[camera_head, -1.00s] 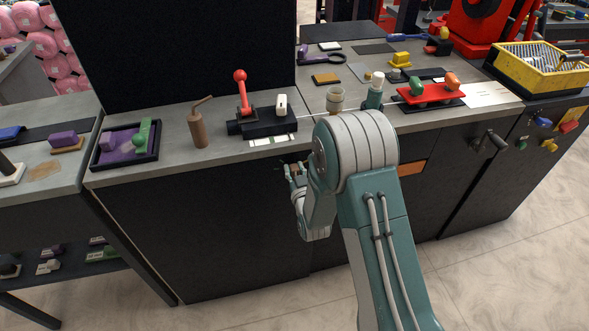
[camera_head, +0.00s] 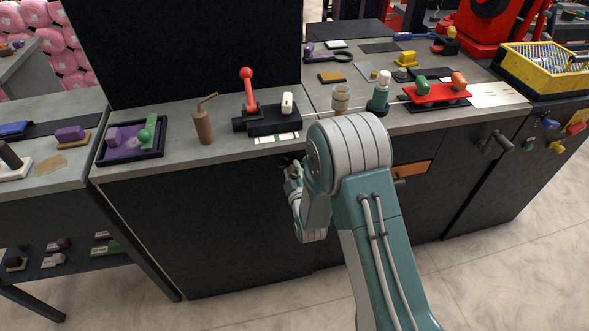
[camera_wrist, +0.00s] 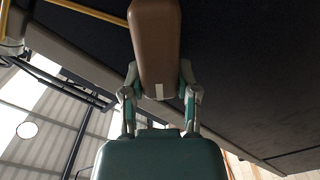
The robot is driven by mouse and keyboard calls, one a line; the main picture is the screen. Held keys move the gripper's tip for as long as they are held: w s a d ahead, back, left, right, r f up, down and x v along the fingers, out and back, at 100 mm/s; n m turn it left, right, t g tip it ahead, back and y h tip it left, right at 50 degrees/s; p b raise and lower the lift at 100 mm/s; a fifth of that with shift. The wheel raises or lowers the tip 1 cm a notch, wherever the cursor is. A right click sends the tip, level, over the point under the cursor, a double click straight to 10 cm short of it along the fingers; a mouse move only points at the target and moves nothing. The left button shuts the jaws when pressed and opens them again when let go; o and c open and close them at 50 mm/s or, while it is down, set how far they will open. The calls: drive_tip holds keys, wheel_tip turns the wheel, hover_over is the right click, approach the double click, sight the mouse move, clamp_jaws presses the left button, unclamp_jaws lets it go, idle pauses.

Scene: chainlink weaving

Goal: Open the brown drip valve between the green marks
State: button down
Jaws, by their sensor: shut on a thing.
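The brown valve handle (camera_wrist: 155,45) fills the top middle of the wrist view, a long rounded bar with a small pale mark near its lower end. My gripper (camera_wrist: 160,93) has a finger on each side of that end and is shut on it. In the head view my gripper (camera_head: 291,168) is at the dark cabinet front, just below the bench edge; the handle is mostly hidden there. A pale strip with green marks (camera_head: 277,138) lies on the bench edge above it. How the handle stands relative to the marks cannot be told.
Above on the bench (camera_head: 180,155) are a red-knobbed lever on a black block (camera_head: 272,121), a brown oil can (camera_head: 203,126), a clear cup (camera_head: 341,98) and a purple tray (camera_head: 130,142). A dark crank (camera_head: 495,142) sticks out at right. The floor in front is clear.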

drive_tip(key=shift+s+a+f+n, duration=0.1)
drive_tip(key=shift+a+f+n, duration=0.05)
drive_tip(key=shift+n, duration=0.4)
drive_tip(key=shift+a+f+n, duration=0.1)
drive_tip(key=shift+a+n, duration=0.05)
drive_tip(key=shift+n, duration=0.4)
drive_tip(key=c, duration=0.6)
unclamp_jaws()
drive_tip(key=shift+o, duration=1.2)
drive_tip(key=shift+a, duration=0.15)
drive_tip(key=shift+s+d, duration=0.2)
drive_tip(key=v, duration=1.1)
drive_tip(key=shift+s, duration=0.2)
